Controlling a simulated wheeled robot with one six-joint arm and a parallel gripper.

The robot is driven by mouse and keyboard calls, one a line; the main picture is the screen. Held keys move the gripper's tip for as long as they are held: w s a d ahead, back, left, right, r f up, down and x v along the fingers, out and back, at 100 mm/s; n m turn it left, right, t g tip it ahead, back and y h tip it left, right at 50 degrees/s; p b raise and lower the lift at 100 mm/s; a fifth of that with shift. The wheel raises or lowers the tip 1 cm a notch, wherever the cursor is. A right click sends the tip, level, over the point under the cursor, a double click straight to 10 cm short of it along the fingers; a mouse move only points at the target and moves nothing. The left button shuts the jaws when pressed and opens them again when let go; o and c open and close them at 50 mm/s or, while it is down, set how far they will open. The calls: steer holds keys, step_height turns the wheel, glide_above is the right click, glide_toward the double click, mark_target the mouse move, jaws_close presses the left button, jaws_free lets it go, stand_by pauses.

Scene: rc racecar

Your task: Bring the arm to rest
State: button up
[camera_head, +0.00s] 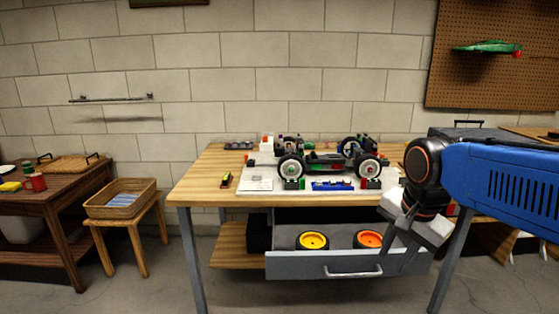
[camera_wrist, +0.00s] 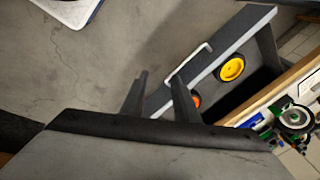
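My blue arm (camera_head: 505,185) reaches in from the right in the head view. My gripper (camera_head: 398,258) hangs down in front of the table's right side, by the right end of the open drawer (camera_head: 295,267). In the wrist view the two dark fingers of my gripper (camera_wrist: 158,84) stand apart with nothing between them. The drawer (camera_wrist: 222,58) with its handle lies beyond the fingertips. Whether the gripper touches the drawer cannot be told.
The open drawer holds a yellow wheel (camera_head: 312,241) and an orange wheel (camera_head: 368,239). A model car chassis (camera_head: 322,161) stands on the wooden table (camera_head: 200,180). A stool with a basket (camera_head: 121,199) stands at left. Floor in front is clear.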

steer(key=s+d+f+n+t, duration=0.1)
steer(key=s+d+f+n, duration=0.2)
steer(key=s+f+n, duration=0.4)
steer(key=shift+s+d+f+n+t, duration=0.2)
steer(key=shift+s+f+n+t, duration=0.1)
steer(key=shift+s+n, duration=1.75)
